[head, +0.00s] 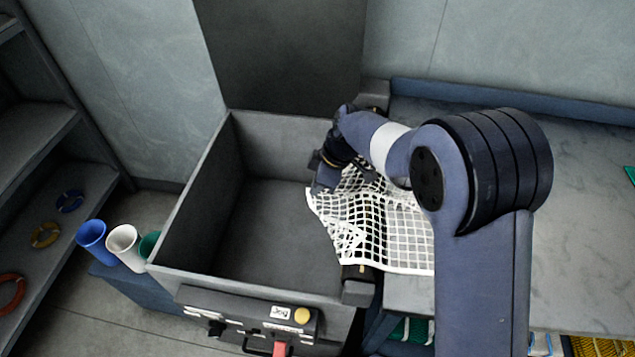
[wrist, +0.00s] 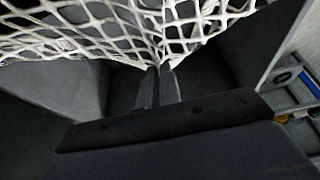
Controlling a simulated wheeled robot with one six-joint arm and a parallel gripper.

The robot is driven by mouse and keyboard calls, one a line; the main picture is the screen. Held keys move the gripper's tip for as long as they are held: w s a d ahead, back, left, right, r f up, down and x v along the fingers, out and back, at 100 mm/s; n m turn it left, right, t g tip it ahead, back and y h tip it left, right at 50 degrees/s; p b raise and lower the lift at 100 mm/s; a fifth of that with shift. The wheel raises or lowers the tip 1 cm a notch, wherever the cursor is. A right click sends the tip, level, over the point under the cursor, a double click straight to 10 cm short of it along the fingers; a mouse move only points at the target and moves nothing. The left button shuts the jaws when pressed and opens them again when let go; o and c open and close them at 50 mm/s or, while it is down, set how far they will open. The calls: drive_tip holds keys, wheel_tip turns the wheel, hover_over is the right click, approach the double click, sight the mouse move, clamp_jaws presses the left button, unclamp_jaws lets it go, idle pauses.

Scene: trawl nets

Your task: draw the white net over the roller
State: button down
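The white net (head: 395,230) lies partly on the grey table to the right of the bin. Its left part hangs over the bin's right edge, where the roller (head: 358,272) shows only as a short dark piece below the net. My gripper (head: 325,180) is over the bin, at the net's upper left corner. In the wrist view the two fingers (wrist: 157,88) are close together at a gathered point of the net (wrist: 110,30), which is pulled to a peak there. The rest of the roller is hidden by net and arm.
The open grey bin (head: 190,205) looks empty. A control panel (head: 250,318) with a yellow button and red switch is on its front. Blue, white and green cups (head: 124,246) stand left of it.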

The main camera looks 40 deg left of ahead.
drive_tip(key=shift+f+b, duration=0.45)
drive_tip(key=shift+f, duration=0.5)
drive_tip(key=shift+c, duration=1.4)
unclamp_jaws()
drive_tip(key=shift+r, duration=0.1)
drive_tip(key=r+p, duration=0.2)
drive_tip(key=r+h+p, duration=0.1)
drive_tip(key=p, duration=0.1)
drive_tip(key=d+r+t+h+p, duration=0.1)
drive_tip(key=r+p, duration=0.1)
drive_tip(key=p, duration=0.1)
drive_tip(key=shift+w+r, duration=0.3)
drive_tip(key=shift+r, duration=0.05)
drive_tip(key=shift+r, duration=0.1)
